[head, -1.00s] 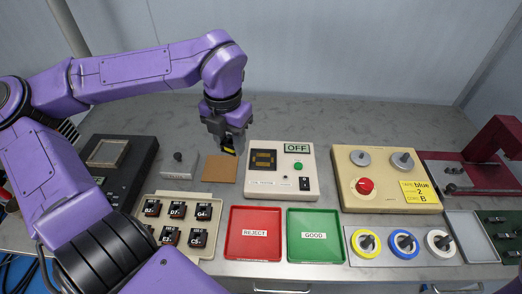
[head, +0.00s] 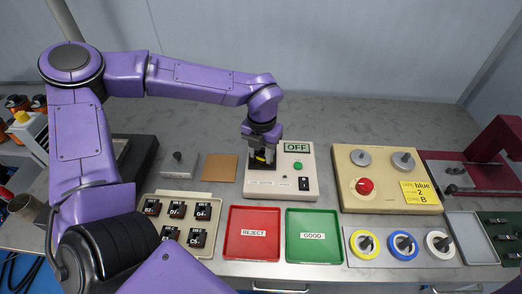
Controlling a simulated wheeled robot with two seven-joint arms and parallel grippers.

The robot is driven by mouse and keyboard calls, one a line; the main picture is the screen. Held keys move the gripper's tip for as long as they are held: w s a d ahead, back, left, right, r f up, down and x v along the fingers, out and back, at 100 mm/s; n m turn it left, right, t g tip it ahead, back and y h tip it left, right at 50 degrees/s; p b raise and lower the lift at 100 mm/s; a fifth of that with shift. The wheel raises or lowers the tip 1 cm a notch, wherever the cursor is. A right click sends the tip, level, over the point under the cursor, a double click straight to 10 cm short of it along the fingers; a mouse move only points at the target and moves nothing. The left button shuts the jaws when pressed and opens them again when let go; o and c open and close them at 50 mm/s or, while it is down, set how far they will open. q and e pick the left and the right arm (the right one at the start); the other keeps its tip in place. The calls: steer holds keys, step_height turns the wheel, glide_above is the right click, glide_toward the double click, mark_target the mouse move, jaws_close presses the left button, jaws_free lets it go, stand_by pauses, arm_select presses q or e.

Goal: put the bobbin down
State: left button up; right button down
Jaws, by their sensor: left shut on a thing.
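My left gripper (head: 262,158) is at the dark square socket on the left half of the white tester (head: 292,193). It points down and is shut on the bobbin, which is mostly hidden between and below the fingers. Only a small dark and yellow patch shows there. I cannot tell whether the bobbin touches the socket. The tester's display reads OFF (head: 297,147). My right gripper is not in view.
A brown pad (head: 221,168) and a grey block with a knob (head: 179,166) lie left of the tester. A beige tray (head: 208,253) holds several labelled black parts. The red REJECT tray (head: 252,248) and green GOOD tray (head: 314,250) are in front, with a yellowish control box (head: 388,195) at right.

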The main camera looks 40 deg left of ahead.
arm_select(q)
steer(key=shift+f, duration=0.2)
steer(key=o, duration=1)
steer(key=shift+o, duration=0.2)
step_height(320, 180, up, 12)
steer(key=shift+r, duration=0.25)
